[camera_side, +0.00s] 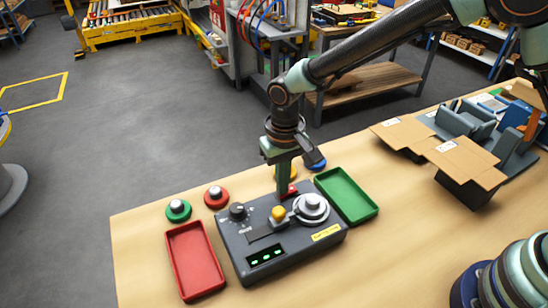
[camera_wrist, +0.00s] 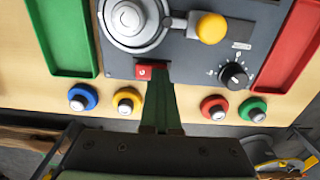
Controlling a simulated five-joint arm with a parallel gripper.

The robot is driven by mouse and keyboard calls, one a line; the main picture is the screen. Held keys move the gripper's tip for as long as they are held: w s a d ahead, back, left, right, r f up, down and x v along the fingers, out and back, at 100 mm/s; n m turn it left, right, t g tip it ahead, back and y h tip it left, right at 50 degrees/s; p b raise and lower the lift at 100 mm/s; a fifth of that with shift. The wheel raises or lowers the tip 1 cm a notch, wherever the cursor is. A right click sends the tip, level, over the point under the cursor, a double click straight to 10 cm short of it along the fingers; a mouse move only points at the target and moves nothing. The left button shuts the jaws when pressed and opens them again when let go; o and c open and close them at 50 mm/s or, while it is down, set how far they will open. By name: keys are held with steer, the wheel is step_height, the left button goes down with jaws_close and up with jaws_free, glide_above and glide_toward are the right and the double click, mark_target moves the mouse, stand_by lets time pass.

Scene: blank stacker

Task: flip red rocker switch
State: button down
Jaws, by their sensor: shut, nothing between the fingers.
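The red rocker switch (camera_wrist: 150,71) sits at the edge of the grey control box in the wrist view, partly covered by my fingers. In the side view the red switch (camera_side: 291,190) shows just below my fingertips. My gripper (camera_side: 283,187) points down over the far edge of the control box (camera_side: 238,268). My gripper (camera_wrist: 160,75) is shut and empty, with its tips at or right over the switch. I cannot tell whether they touch it. The switch's tilt is too small to make out.
The box also carries a yellow-knobbed lever (camera_side: 278,213), a silver dial (camera_side: 311,205) and a black knob (camera_side: 237,211). A red tray (camera_side: 194,262) and a green tray (camera_side: 346,194) flank it. Several coloured round buttons stand along the far side. Open cardboard boxes (camera_side: 465,165) stand at right.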

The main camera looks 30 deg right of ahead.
steer(key=shift+d+r, duration=0.1)
steer(key=shift+d, duration=0.7)
steer(key=shift+r, duration=0.1)
step_height(320, 180, up, 14)
stand_by(0.4)
steer(key=shift+w+a, duration=0.1)
steer(key=shift+a, duration=0.65)
step_height(320, 180, down, 13)
steer(key=shift+f, duration=0.65)
